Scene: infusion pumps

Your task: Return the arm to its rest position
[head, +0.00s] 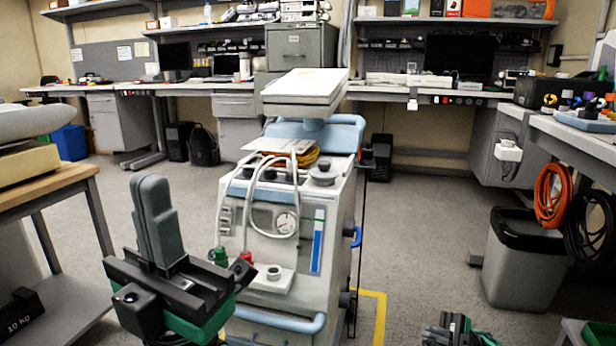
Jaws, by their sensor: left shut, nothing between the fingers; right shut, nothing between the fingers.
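My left gripper (157,220) is at the lower left of the head view, pointing up, with its two grey fingers pressed together and nothing between them. It is in front of and to the left of the white medical cart (290,225), and covers part of the cart's lower left side. My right gripper (458,330) shows only in part at the bottom edge, right of the cart, low and over the floor. Its fingers are small in view, and nothing shows held in it.
The cart carries a white screen unit (305,88), hoses and a gauge. A wooden-topped table (48,190) stands at the left. A grey bin (525,265) and hanging orange cable (552,195) are at the right. Floor between cart and bin is clear.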

